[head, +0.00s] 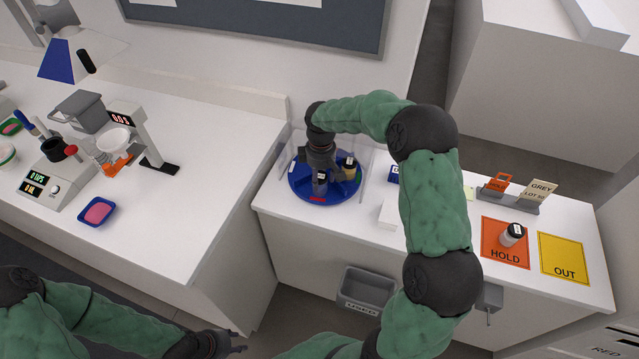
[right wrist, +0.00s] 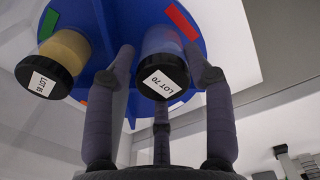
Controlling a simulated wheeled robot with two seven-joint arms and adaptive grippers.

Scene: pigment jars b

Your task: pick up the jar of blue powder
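A jar with a black lid marked LOT 70 (right wrist: 162,76) and bluish contents stands on the blue turntable (head: 330,197); it also shows in the head view (head: 320,185). My right gripper (head: 320,168) is over the turntable, its fingers pointing down around this jar. In the right wrist view the right gripper (right wrist: 160,75) has its fingers spread on either side of the jar, with a gap at the left finger. A second jar, LOT 18 or similar, with tan powder (right wrist: 68,50) stands beside it. My left gripper (head: 238,342) is open and empty, low at the front.
The turntable has clear upright panels around it. An orange HOLD mat (head: 492,250) bears a dark-lidded jar (head: 512,234); a yellow OUT mat (head: 563,262) is bare. A white box (head: 388,214) stands near the turntable. A balance and trays stand on the left bench.

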